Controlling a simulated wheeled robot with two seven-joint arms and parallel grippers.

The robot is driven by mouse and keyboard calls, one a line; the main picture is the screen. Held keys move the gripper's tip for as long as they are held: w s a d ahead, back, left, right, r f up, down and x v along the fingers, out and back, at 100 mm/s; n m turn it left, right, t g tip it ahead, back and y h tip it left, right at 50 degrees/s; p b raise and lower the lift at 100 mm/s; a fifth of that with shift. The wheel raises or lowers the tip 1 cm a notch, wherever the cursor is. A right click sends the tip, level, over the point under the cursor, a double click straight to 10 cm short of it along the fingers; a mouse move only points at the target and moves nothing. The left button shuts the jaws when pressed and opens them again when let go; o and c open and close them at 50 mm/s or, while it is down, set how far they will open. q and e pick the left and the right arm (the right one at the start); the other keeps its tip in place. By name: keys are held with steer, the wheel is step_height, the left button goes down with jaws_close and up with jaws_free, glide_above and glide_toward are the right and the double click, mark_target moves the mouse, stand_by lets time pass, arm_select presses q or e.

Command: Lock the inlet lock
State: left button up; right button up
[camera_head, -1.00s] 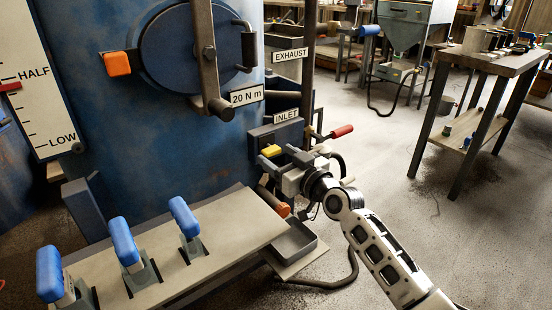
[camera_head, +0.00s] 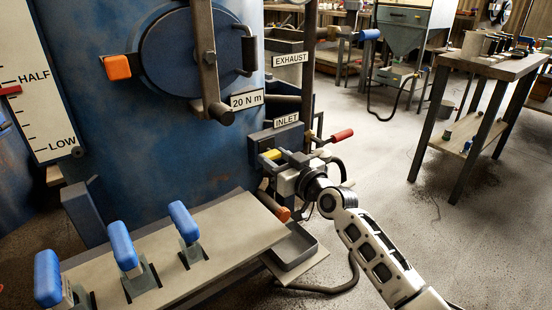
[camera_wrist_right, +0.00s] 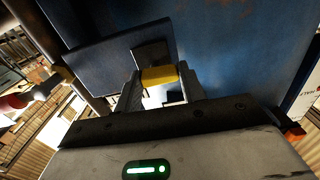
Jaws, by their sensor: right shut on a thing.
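The inlet lock shows as a yellow tab (camera_head: 271,154) on the dark box under the INLET label (camera_head: 286,119), on the side of the blue pot. In the right wrist view the yellow tab (camera_wrist_right: 159,76) sits between the two fingers. My right gripper (camera_head: 274,161) is at the box, shut on the yellow tab; it also shows in the right wrist view (camera_wrist_right: 159,88). The gripper partly hides the lower box and the tab's base. My left gripper is not in view.
A red-handled lever (camera_head: 341,134) stands just right of the box, and an orange-ended handle (camera_head: 283,213) lies below the gripper. A bench with blue-handled levers (camera_head: 184,222) and a grey tray (camera_head: 292,247) are in front. A work table (camera_head: 487,62) stands at the right.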

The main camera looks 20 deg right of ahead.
steer(key=m+p, duration=0.1)
steer(key=m, duration=0.1)
steer(key=shift+r+m, duration=0.15)
steer(key=shift+m, duration=0.15)
steer(key=m+p, duration=0.1)
steer(key=m, duration=0.2)
steer(key=shift+m, duration=0.3)
steer(key=shift+d+r+m, duration=0.1)
steer(key=shift+m, duration=0.8)
steer(key=shift+m+p, duration=0.3)
steer(key=shift+m, duration=0.6)
steer(key=m, duration=0.2)
steer(key=shift+d+m, duration=0.1)
steer(key=shift+m, duration=0.3)
steer(key=m+p, duration=0.1)
steer(key=m, duration=0.2)
steer(key=shift+w+d+r, duration=0.1)
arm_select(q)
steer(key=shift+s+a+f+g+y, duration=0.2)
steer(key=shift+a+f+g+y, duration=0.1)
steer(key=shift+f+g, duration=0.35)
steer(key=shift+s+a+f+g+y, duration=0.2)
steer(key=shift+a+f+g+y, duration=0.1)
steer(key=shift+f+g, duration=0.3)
arm_select(e)
steer(key=shift+m, duration=0.9)
